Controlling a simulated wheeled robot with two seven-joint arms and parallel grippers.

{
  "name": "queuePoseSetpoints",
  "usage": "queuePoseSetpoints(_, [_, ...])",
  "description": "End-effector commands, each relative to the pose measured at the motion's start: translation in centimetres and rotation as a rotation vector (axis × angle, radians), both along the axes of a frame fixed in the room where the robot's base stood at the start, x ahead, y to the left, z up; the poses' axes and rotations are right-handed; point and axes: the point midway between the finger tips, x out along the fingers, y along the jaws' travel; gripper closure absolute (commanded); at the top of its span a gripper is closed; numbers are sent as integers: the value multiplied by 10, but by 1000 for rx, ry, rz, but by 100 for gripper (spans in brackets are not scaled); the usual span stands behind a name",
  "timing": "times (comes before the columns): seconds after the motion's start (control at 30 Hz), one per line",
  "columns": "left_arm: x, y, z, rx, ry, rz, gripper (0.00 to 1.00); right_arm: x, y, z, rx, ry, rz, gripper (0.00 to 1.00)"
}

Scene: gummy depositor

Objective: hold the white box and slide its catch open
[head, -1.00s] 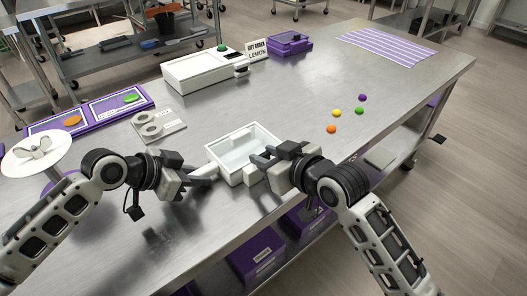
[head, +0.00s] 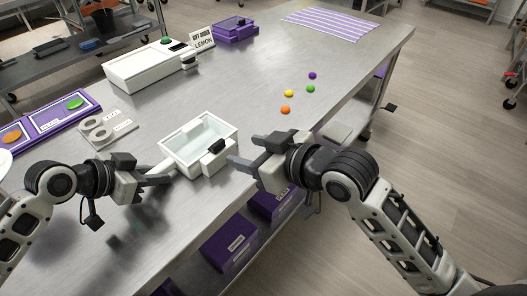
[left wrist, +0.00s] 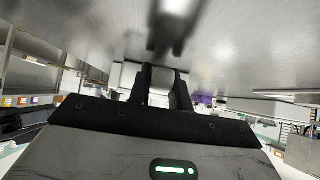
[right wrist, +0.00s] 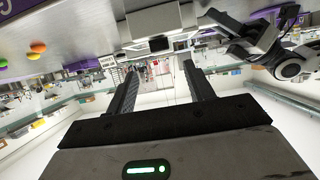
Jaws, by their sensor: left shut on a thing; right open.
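The white box (head: 170,150) is an open-topped tray with a pale, empty-looking inside, upright at the table's near edge. Its dark catch (head: 217,146) sits on the wall facing my right gripper; in the right wrist view the catch (right wrist: 159,44) shows ahead of the fingers. My left gripper (head: 158,179) is shut on the box's short white handle at its left; the fingers (left wrist: 162,88) also show in the left wrist view. My right gripper (head: 246,150) is open and empty, just right of the catch and apart from it. Whether the box touches the table is unclear.
Orange, yellow, green and purple balls (head: 285,110) lie behind my right gripper. A white machine (head: 150,68), a lemon sign (head: 202,39), a purple device (head: 235,30) and a striped mat (head: 330,23) stand farther back. A grey plate (head: 108,130) and purple trays lie left.

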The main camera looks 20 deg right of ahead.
Motion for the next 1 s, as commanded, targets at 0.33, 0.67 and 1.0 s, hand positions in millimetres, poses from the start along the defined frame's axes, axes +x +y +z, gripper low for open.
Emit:
queuePoseSetpoints(0.33, [0,0,0,0,0,-1,100,-28,-19,14,0,1,0,47])
queuePoseSetpoints(0.67, [0,0,0,0,0,-1,55,-28,-19,14,1,1,0,47])
queuePoseSetpoints(1.0, [-1,3,2,0,-1,1,55,-28,-18,14,1,-1,0,47])
